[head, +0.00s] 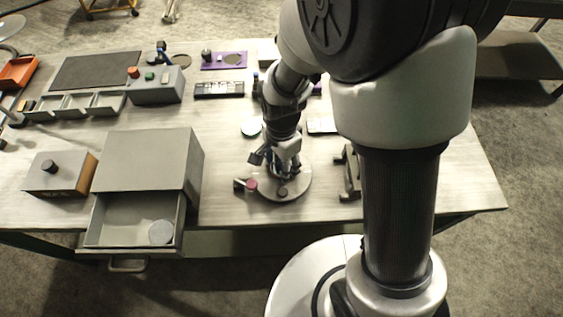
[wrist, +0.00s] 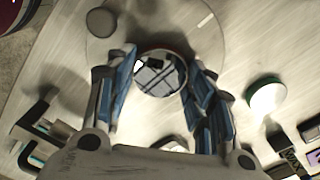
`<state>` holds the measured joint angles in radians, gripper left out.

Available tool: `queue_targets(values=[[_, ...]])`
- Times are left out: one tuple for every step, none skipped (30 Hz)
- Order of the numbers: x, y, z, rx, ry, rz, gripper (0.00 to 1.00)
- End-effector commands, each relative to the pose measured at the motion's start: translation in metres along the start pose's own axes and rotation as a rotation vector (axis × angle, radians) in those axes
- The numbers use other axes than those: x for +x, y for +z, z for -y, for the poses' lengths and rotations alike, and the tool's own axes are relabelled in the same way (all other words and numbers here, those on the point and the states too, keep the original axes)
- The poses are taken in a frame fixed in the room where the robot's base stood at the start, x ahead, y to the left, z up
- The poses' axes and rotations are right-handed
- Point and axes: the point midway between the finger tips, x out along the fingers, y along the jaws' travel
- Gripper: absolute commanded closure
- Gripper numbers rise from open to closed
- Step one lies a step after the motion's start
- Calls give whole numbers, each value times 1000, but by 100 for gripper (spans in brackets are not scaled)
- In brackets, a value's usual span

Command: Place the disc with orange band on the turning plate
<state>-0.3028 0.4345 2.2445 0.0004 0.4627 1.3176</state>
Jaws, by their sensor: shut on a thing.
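My gripper (head: 281,170) is low over the turning plate (head: 300,187), a pale round plate near the table's front. In the wrist view my gripper (wrist: 160,66) has its blue-padded fingers on either side of a disc (wrist: 160,74) with a dark, mirror-like top and a thin reddish-orange edge. It is shut on this disc. The turning plate (wrist: 212,42) shows behind the disc, with a dark knob (wrist: 101,21) and a short white mark on it. I cannot tell whether the disc touches the plate. In the head view the fingers hide the disc.
A pale disc with a green edge (wrist: 267,96) lies apart from the plate. A grey cabinet (head: 150,160) with an open drawer (head: 120,222) holding a grey disc (head: 161,232) stands left. A dark bracket (head: 351,172) stands right.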

Motion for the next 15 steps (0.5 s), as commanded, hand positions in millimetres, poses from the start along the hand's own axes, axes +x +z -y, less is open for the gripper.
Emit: queue_targets(values=[[-1,0,0,0,-1,0,87],[-1,0,0,0,-1,0,87],[0,0,0,0,-1,0,87],[1,0,0,0,-1,0,87],[2,0,0,0,-1,0,87],[4,0,0,0,-1,0,87],[3,0,0,0,0,0,50],[3,0,0,0,0,0,48],[3,0,0,0,0,0,45],[3,0,0,0,0,0,43],[3,0,0,0,0,0,41],[3,0,0,0,0,0,39],[3,0,0,0,0,0,37],[3,0,0,0,0,0,35],[2,0,0,0,0,0,32]])
